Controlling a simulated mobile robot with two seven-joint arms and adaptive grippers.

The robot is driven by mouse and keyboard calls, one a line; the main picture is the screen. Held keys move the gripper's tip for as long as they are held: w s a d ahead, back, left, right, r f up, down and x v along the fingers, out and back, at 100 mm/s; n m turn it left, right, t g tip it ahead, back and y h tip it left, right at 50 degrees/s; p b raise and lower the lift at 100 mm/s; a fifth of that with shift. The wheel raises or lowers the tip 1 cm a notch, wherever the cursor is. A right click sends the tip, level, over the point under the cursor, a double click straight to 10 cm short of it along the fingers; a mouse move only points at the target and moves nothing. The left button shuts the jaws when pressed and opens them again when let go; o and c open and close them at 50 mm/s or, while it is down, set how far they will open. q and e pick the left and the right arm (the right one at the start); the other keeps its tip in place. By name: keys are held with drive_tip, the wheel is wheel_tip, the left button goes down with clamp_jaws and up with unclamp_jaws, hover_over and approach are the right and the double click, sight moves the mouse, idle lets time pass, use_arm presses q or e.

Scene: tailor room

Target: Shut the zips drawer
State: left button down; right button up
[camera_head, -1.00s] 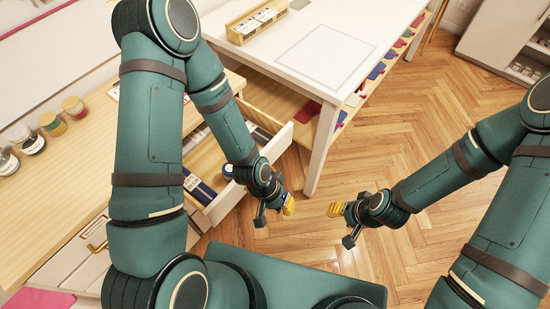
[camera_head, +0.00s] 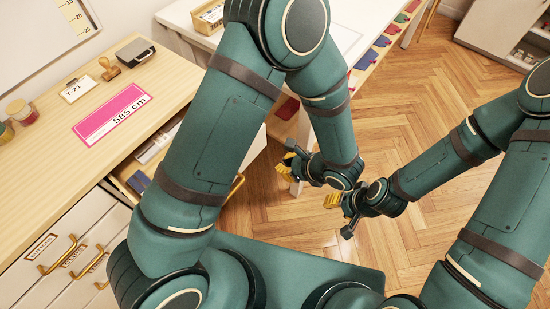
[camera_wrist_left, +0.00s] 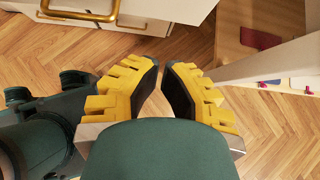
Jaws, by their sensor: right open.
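An open drawer (camera_head: 139,183) stands out from the wooden-topped desk, mostly hidden behind my left arm. Small items, one blue, lie in it. Its gold handle (camera_head: 237,187) shows beside my arm; its label is hidden. In the left wrist view a white drawer front with a gold handle (camera_wrist_left: 80,14) is at the top left, ahead of my fingers and apart from them. My left gripper (camera_head: 287,166) is over the floor right of the drawer, its yellow fingertips (camera_wrist_left: 161,66) close together with a narrow gap and nothing between. My right gripper (camera_head: 333,200) is open and empty, close to the left one.
Closed white drawers (camera_head: 62,262) with gold handles and small labels are at the lower left. A pink card (camera_head: 112,114), a stamp (camera_head: 108,69) and jars (camera_head: 22,112) lie on the desk (camera_head: 50,160). A white table (camera_head: 345,42) stands behind. The floor at right is clear.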

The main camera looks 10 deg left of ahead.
use_arm(q)
drive_tip(key=b, duration=0.2)
approach(251, 159)
wheel_tip(251, 159, down, 4)
drive_tip(key=a, duration=0.1)
drive_tip(key=w, duration=0.1)
drive_tip(key=a, duration=0.1)
drive_tip(key=shift+w+a+r, duration=0.2)
drive_tip(key=shift+a+r, duration=0.05)
drive_tip(key=shift+a, duration=0.1)
drive_tip(key=shift+w+a, duration=0.25)
drive_tip(key=shift+a, duration=0.4)
use_arm(e)
drive_tip(key=shift+w+f, duration=0.2)
drive_tip(key=shift+f, duration=0.8)
use_arm(q)
drive_tip(key=shift+w, duration=0.1)
